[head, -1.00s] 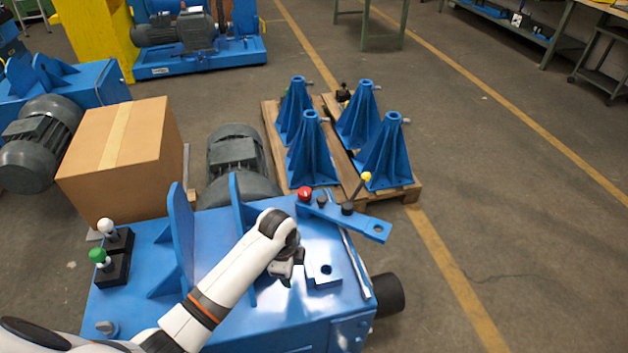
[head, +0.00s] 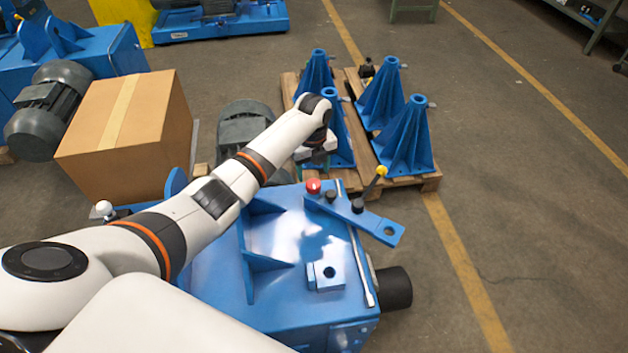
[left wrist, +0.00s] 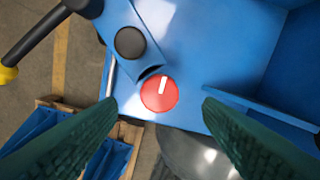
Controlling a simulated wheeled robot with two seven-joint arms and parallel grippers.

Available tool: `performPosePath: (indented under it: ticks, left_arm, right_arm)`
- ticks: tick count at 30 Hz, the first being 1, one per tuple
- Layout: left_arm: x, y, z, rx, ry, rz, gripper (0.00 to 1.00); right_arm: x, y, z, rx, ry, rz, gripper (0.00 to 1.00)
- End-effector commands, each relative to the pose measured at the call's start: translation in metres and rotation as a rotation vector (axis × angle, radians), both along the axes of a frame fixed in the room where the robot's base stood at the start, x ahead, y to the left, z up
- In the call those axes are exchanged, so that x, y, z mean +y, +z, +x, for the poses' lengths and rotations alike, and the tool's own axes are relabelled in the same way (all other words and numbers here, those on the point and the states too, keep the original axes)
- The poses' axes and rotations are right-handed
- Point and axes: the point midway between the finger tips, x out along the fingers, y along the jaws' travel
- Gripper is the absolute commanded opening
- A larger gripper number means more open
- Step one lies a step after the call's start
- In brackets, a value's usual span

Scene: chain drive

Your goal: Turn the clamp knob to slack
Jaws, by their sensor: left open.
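The red knob (head: 313,186) sits on the blue machine, at the far-left end of a blue bar (head: 382,230). In the left wrist view the red knob (left wrist: 159,94) shows a white mark pointing nearly straight up. My left gripper (head: 316,158) is just above and behind it in the head view, its fingertips hard to make out there. In the left wrist view my left gripper (left wrist: 160,105) is open, with its dark green fingers apart on either side of the red knob and nothing between them gripped. My right gripper is not in view.
A black knob (head: 331,195) stands close beside the red one; it also shows in the left wrist view (left wrist: 130,42). A lever with a yellow ball (head: 382,171) rises from the bar. Blue stands on a pallet (head: 430,181) and a cardboard box (head: 125,140) are behind.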

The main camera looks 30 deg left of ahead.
Motion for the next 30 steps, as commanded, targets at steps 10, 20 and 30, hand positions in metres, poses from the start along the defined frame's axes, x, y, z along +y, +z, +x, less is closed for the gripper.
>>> performPosePath:
  ticks: [10, 20, 30]
  left_arm:
    - [0.0, -0.049, 0.0, 0.0, 0.001, 0.0, 0.6]
    - [0.0, -0.053, 0.0, -0.001, 0.001, 0.0, 0.6]
    - [0.0, -0.053, 0.0, -0.001, 0.001, 0.0, 0.16]
  right_arm:
    - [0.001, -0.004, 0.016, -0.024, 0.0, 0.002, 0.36]
    - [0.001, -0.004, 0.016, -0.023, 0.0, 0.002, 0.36]
    - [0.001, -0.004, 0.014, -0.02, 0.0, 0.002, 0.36]
